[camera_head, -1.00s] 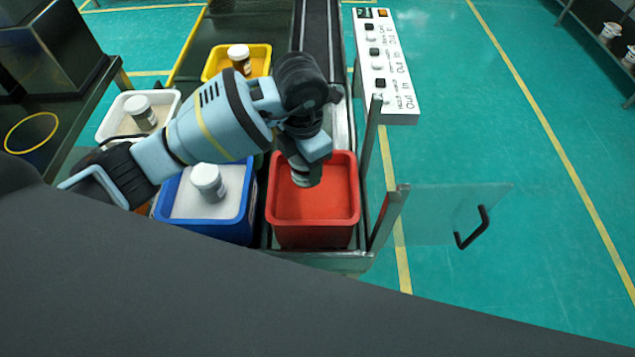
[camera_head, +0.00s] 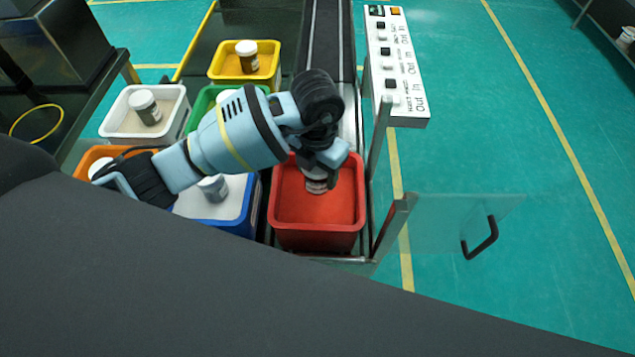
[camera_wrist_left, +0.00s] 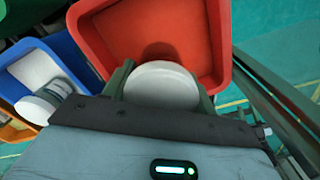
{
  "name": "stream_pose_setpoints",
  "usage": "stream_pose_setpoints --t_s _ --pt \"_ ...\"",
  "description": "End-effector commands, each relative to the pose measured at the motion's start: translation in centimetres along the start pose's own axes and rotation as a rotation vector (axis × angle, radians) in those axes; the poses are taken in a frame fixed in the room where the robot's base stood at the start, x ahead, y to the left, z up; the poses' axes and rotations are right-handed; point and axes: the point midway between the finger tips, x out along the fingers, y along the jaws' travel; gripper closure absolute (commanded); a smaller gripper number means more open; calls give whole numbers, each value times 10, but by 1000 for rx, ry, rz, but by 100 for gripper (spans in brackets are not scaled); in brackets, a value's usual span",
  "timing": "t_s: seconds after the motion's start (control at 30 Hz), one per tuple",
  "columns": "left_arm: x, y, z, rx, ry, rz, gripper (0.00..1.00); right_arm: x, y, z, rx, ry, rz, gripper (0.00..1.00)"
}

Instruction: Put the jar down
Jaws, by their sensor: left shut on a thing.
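My left gripper (camera_head: 322,172) is over the red bin (camera_head: 317,240) and is shut on a jar (camera_head: 316,182). In the head view the jar shows only in part beneath the gripper. In the left wrist view (camera_wrist_left: 162,92) its round white lid fills the space between the fingers, with the red bin's floor beyond it and a shadow on that floor. I cannot tell whether the jar touches the bin's floor. My right gripper is not in view.
A blue bin (camera_head: 243,222) with a white-lidded jar (camera_head: 213,187) stands left of the red bin. White (camera_head: 183,104), yellow (camera_head: 273,77), green (camera_head: 192,125) and orange (camera_head: 84,168) bins stand around it. A label panel (camera_head: 397,70) and a clear door (camera_head: 445,222) are at the right.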

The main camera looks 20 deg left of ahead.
Motion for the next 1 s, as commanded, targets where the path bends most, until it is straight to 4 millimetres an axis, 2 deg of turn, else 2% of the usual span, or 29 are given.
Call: stream_pose_setpoints --t_s 0.17,0.5,0.93,0.97,1.0 --pt "2 0 0 0 -2 0 68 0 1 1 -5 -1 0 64" --pt "48 0 0 0 1 -1 68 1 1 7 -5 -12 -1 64" --pt "53 0 0 1 -2 1 68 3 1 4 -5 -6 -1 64" --pt "53 0 0 1 -2 1 42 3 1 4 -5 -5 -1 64" --pt "53 0 0 1 -2 0 37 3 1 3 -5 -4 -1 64"
